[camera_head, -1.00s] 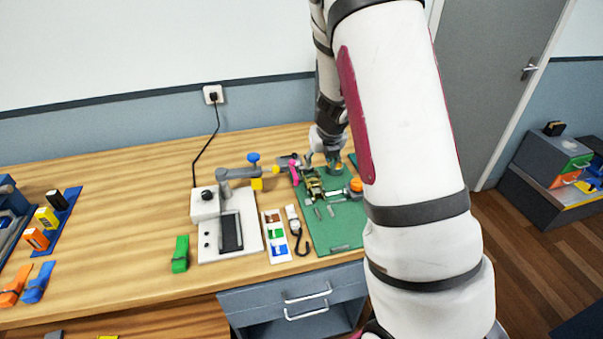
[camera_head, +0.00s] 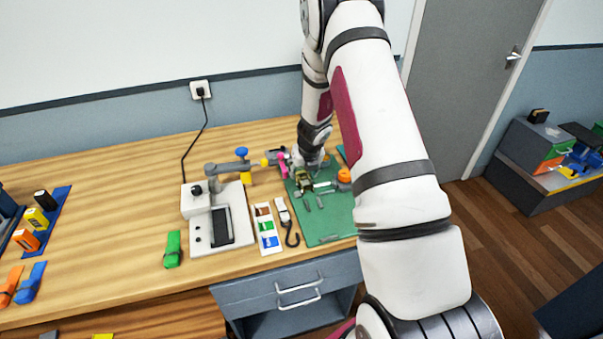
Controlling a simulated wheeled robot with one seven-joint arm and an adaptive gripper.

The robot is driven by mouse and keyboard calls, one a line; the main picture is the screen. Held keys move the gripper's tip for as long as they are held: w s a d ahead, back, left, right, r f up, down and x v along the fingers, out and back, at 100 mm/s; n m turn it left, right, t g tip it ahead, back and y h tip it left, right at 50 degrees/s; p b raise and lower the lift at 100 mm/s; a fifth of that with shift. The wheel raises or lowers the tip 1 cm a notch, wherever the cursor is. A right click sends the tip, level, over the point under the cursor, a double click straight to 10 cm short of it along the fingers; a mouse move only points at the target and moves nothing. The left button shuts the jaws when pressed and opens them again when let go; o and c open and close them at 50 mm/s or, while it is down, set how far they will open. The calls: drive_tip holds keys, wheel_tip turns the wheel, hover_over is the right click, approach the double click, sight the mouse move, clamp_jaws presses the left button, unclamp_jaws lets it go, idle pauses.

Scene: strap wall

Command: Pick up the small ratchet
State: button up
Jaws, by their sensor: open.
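An olive-gold metal piece that looks like the small ratchet (camera_head: 303,182) lies on the green mat (camera_head: 327,226) at the bench's right side. My gripper (camera_head: 309,165) is open just above and behind it. The lower arm hides part of the scene, and the fingertips are small and partly merged with the ratchet. I cannot tell whether they touch it.
Small grey tools (camera_head: 322,187), an orange round item (camera_head: 344,175) and a pink item (camera_head: 283,166) lie close around it.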

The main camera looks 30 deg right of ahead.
drive_tip(key=shift+x, duration=0.75)
drive_tip(key=c, duration=1)
drive_tip(key=shift+c, duration=0.2)
drive_tip(key=shift+r, duration=0.15)
